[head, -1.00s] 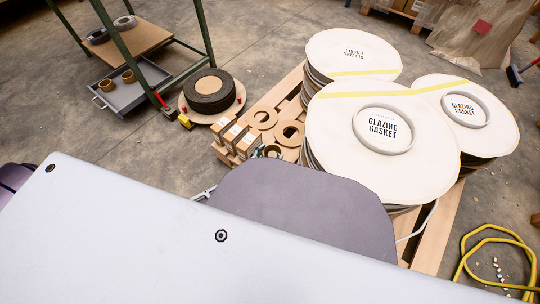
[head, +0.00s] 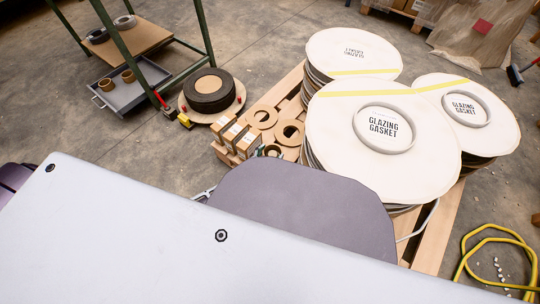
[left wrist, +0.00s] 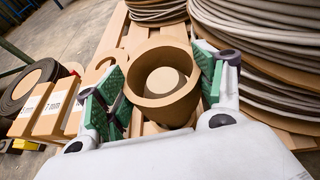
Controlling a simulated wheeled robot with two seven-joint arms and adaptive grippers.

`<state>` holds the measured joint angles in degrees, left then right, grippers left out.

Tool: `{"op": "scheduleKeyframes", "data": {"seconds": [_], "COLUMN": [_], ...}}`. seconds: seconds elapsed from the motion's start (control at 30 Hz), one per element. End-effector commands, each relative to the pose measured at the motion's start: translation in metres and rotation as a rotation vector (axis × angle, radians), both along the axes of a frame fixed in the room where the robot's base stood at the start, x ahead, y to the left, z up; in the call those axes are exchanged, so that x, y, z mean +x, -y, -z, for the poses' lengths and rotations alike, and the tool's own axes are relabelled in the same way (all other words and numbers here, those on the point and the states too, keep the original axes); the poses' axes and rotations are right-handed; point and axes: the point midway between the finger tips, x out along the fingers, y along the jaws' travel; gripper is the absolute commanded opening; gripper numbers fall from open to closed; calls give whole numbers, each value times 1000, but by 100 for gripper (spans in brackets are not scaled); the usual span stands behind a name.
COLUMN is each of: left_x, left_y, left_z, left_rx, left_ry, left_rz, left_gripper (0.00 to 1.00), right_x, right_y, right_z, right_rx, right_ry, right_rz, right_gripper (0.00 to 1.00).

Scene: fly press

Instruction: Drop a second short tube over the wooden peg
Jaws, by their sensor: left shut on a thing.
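In the left wrist view my left gripper (left wrist: 163,84) has its green pads on both sides of a short brown cardboard tube (left wrist: 140,98), shut on it. Looking down through the tube, I see a round light-brown disc (left wrist: 164,80) inside a darker ring; it looks like the wooden peg's top, but I cannot tell whether the tube is around it or above it. In the head view only a small part of the gripper and tube (head: 272,150) shows beyond my own grey body, which hides the rest. My right gripper is not in view.
Flat cardboard rings (head: 262,117) and small boxes (head: 235,132) lie on the pallet around the gripper. Tall gasket reels (head: 335,140) stand close on the right. A black coil (head: 209,90) stands on the left. A grey tray (head: 130,98) holds two brown tubes (head: 127,76).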

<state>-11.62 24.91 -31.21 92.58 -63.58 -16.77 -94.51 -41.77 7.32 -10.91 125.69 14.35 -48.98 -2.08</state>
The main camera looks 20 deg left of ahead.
Motion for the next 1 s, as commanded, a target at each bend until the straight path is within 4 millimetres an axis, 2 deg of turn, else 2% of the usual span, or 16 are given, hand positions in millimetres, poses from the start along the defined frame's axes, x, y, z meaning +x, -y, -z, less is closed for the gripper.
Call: {"op": "scheduleKeyframes", "data": {"seconds": [0.17, 0.2, 0.4, 0.63, 0.7, 1.0], "left_x": [0, 0, 0, 0, 0, 0], "left_y": [0, 0, 0, 0, 0, 0], "left_z": [0, 0, 0, 0, 0, 0], "left_rx": [0, 0, 0, 0, 0, 0], "left_ry": [0, 0, 0, 0, 0, 0], "left_rz": [0, 0, 0, 0, 0, 0], "left_gripper": [49, 72, 94, 94, 100, 100], "right_x": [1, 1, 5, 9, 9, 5], "right_y": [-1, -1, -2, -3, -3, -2], "right_z": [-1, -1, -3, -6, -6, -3], "right_rx": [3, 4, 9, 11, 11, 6], "right_ry": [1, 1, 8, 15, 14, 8], "right_rz": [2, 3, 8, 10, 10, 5], "right_gripper": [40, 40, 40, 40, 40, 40]}}
